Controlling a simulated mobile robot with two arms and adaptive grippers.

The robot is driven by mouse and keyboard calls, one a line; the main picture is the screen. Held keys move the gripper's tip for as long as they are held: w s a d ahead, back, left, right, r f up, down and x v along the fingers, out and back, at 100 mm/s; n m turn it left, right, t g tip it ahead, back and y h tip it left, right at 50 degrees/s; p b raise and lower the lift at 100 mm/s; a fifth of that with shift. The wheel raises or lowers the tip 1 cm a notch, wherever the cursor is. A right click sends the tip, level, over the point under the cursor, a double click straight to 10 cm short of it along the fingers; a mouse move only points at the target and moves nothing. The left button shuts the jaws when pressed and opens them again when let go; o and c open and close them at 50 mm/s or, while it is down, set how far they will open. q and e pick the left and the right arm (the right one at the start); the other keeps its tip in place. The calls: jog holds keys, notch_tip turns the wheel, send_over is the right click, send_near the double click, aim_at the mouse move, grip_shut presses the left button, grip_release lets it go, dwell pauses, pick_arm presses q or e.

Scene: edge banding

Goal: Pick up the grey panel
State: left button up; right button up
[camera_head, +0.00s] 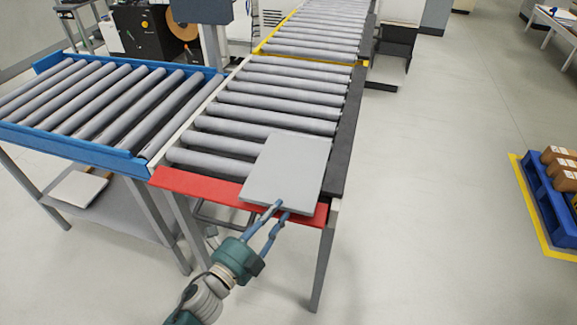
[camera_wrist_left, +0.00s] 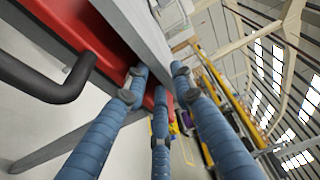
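The grey panel (camera_head: 288,170) lies flat over the front rollers of the conveyor, its near edge reaching over the red end bar (camera_head: 205,189). My left gripper (camera_head: 274,209) is at the panel's near edge. In the left wrist view, the grey panel (camera_wrist_left: 140,22) runs edge-on between my left gripper's fingers (camera_wrist_left: 160,75), with fingers on both sides of it. I cannot tell whether they press on it or stand a little apart. My right gripper is not in view.
A blue-framed roller table (camera_head: 70,144) joins the conveyor at the left; another panel (camera_head: 78,187) lies on its lower shelf. A blue pallet (camera_head: 548,205) with brown boxes stands at the far right. The floor (camera_head: 430,200) between is clear.

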aim_at(289, 194)
pick_arm(q)
jog(key=shift+x, duration=1.1)
jog(key=shift+w, duration=0.35)
jog(key=p+x, duration=0.1)
jog(key=x, duration=0.3)
jog(key=shift+w+d, duration=0.15)
jog(key=shift+d, duration=0.05)
jog(key=shift+w+d+f, duration=0.15)
jog(key=shift+w, duration=0.1)
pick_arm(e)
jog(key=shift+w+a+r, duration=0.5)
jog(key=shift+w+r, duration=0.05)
pick_arm(q)
jog(key=shift+s, duration=0.1)
jog(key=shift+c, duration=0.5)
